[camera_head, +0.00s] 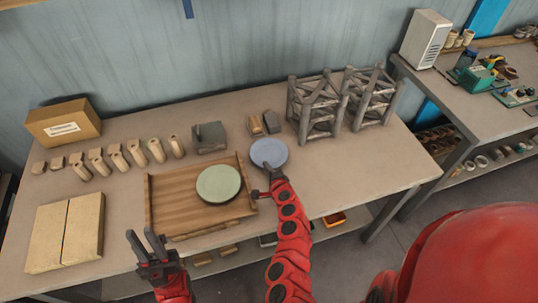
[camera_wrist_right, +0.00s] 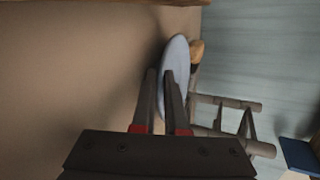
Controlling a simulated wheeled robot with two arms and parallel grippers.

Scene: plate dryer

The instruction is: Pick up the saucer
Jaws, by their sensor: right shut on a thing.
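The pale blue saucer (camera_head: 269,152) is at the right of the wooden tray. In the right wrist view the saucer (camera_wrist_right: 177,58) shows nearly edge-on, at the tips of the fingers. My right gripper (camera_head: 270,170) is shut on its near rim; the gripper also shows in the right wrist view (camera_wrist_right: 160,78). I cannot tell whether the saucer is clear of the table. My left gripper (camera_head: 146,242) is open and empty at the table's front edge.
A green plate (camera_head: 218,185) lies on the wooden tray (camera_head: 168,198). Several wooden pieces (camera_head: 115,156) and a cardboard box (camera_head: 63,122) are at the left. The table's right end is clear.

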